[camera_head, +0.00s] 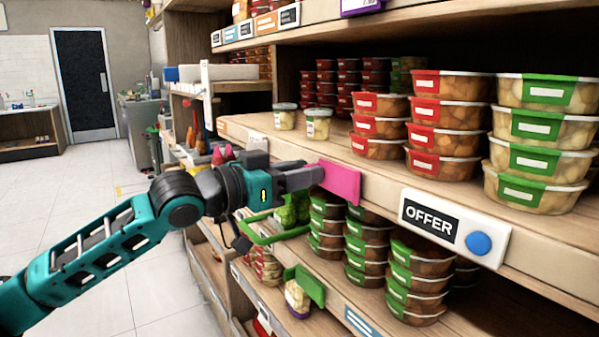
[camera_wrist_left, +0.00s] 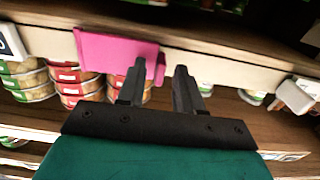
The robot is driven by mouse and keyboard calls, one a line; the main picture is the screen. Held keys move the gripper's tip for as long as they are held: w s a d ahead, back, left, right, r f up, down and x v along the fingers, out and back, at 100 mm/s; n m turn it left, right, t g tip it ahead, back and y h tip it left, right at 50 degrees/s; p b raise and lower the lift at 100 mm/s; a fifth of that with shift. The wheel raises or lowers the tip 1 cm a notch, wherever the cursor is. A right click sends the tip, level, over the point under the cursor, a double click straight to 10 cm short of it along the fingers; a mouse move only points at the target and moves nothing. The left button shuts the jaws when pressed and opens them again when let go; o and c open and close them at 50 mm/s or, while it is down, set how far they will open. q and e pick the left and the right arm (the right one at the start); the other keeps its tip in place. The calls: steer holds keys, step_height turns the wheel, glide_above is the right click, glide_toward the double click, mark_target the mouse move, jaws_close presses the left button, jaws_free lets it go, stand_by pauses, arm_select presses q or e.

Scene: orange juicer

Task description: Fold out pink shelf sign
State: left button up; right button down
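The pink shelf sign (camera_head: 340,182) is at the front edge of the middle shelf, left of the white OFFER sign. It also shows in the left wrist view (camera_wrist_left: 104,50), along the shelf's front strip. My left gripper (camera_head: 318,176) reaches in from the left and overlaps the sign's left part in the head view. In the wrist view its two dark fingers (camera_wrist_left: 160,68) stand apart with a gap between them. The left-hand finger overlaps the sign's right end. I cannot tell whether they touch. My right gripper is not in view.
The OFFER sign with a blue disc (camera_head: 455,228) sticks out to the right. Stacked food tubs fill the shelf above (camera_head: 440,120) and the one below (camera_head: 415,280). Green tags (camera_head: 306,287) hang low. The aisle floor at left is open.

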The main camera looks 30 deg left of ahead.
arm_select(q)
jaws_close()
stand_by(1.4)
